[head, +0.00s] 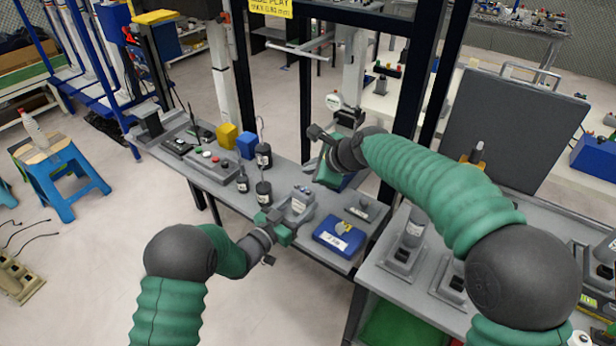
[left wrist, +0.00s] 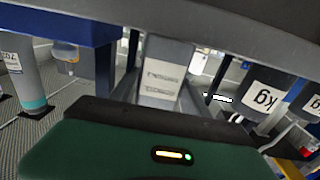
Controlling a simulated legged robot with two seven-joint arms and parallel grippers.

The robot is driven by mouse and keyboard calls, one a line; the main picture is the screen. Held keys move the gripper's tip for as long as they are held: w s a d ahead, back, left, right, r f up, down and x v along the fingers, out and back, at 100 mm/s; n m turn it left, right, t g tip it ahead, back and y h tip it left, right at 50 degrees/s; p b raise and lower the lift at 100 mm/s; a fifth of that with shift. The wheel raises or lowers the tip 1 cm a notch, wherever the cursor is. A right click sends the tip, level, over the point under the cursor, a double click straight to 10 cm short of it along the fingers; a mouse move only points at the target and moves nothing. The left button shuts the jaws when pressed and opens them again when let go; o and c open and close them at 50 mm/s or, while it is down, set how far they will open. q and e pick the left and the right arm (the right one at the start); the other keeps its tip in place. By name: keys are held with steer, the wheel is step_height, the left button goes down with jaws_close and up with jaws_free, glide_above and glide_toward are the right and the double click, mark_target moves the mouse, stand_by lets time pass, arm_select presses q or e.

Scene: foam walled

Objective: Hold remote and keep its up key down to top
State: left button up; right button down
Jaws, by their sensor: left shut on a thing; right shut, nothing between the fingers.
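A grey box-shaped remote (head: 299,201) stands upright at the front of the grey bench, with small marks on its upper face. In the left wrist view the remote (left wrist: 165,82) is straight ahead, with two pale marked keys on its face. My left gripper (head: 285,218) is shut on the remote from the lower left. My right gripper (head: 322,178) is shut and empty, above and to the right of the remote. It seems apart from the remote. Its fingertips are hard to make out. I cannot tell whether a key is pressed.
Black labelled weights (head: 264,192) stand left of the remote. A blue box (head: 339,235) and a grey switch block (head: 362,208) lie to its right. Yellow (head: 226,135) and blue cubes (head: 247,145) stand farther back. A dark post (head: 305,95) rises behind the bench.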

arm_select(q)
steer(key=o, duration=1.6)
